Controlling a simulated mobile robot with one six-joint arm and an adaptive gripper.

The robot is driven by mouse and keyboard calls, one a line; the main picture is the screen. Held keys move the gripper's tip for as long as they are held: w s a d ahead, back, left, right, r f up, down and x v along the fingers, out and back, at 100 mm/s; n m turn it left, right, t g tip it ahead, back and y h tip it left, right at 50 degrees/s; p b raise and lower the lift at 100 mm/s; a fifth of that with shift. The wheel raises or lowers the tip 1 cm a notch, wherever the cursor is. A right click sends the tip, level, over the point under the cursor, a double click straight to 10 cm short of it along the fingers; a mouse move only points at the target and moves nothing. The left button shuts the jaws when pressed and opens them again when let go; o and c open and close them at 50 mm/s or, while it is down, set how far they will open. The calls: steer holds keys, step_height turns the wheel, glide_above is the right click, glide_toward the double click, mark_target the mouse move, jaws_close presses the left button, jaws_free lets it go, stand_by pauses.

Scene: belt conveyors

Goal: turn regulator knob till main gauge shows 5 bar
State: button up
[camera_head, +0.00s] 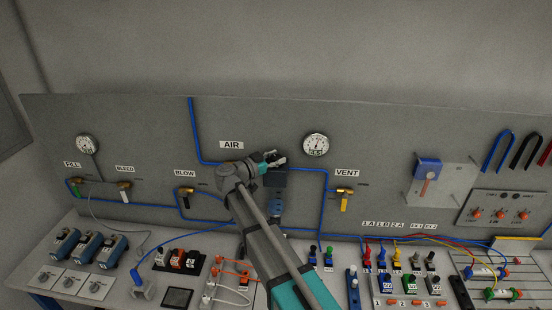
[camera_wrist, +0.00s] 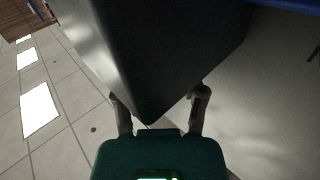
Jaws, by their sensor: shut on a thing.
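The main gauge (camera_head: 316,144) is a round white dial on the grey panel, right of the AIR label; its needle is too small to read. The regulator (camera_head: 278,179) is a dark block on the blue air line below and left of that gauge. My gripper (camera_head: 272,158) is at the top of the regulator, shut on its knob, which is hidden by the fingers. In the wrist view, my gripper (camera_wrist: 162,108) has one finger on each side of a large dark body (camera_wrist: 165,50) that fills the upper middle.
The yellow-handled VENT valve (camera_head: 344,200) is to the right and the BLOW valve (camera_head: 184,195) to the left. A second gauge (camera_head: 87,144) is at far left. Switches, plugs and cables crowd the bench below. The panel above the regulator is clear.

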steer(key=shift+w, duration=0.1)
steer(key=o, duration=0.9)
steer(key=shift+c, duration=0.2)
steer(key=v, duration=1.2)
